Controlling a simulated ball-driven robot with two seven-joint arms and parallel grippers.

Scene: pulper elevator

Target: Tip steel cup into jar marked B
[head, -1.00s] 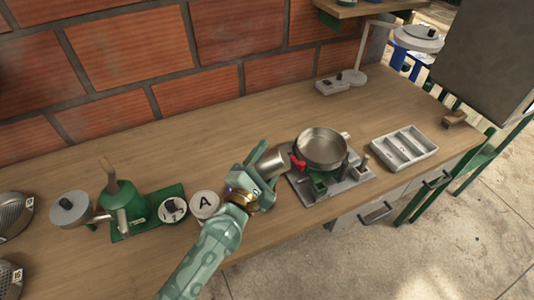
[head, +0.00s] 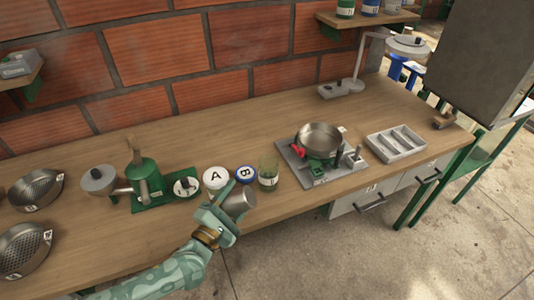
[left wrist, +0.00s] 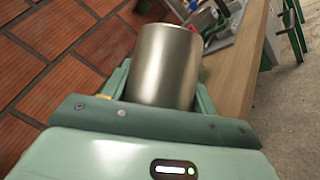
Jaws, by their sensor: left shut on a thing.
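My right gripper is not in view.
A green hand-cranked machine (head: 146,180) stands at the left. A steel pan (head: 319,140) on a grey-based device and a grey divided tray (head: 395,144) stand to the right. Two perforated bowls (head: 25,249) are at far left. The bench behind the jars is clear.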

